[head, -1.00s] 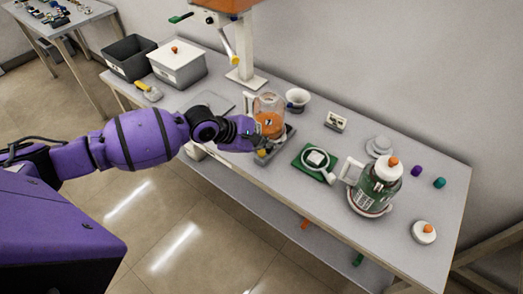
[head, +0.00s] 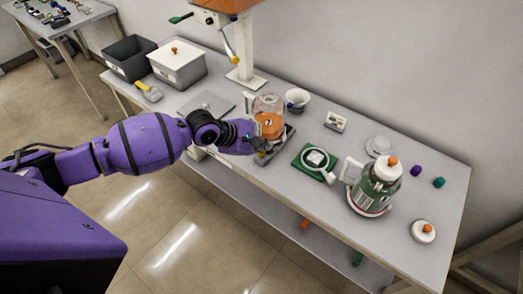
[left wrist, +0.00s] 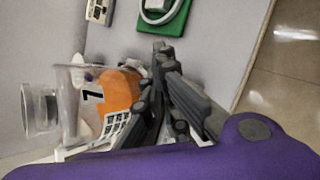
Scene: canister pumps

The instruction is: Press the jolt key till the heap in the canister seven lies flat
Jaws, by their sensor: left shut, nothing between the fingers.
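Canister seven (head: 268,106) is clear, marked 7 and partly filled with orange material; it stands upright on a dark base (head: 289,133). It also shows in the left wrist view (left wrist: 85,88), lying sideways in the picture. The orange heap (left wrist: 121,92) looks uneven at its top edge there, but I cannot tell how flat it is. My left gripper (head: 263,156) is shut and empty at the front of the base, low beside the canister. Its dark fingers (left wrist: 162,52) also show in the wrist view. I cannot make out the jolt key; the gripper may hide it. My right gripper is not in view.
A green pad with a white ring-shaped item (head: 316,160) lies right of the base. A large green jar (head: 376,187) stands further right. A white cup (head: 297,99) and a small meter (head: 335,121) are behind. A grey plate (head: 213,102) and lidded box (head: 177,66) are left.

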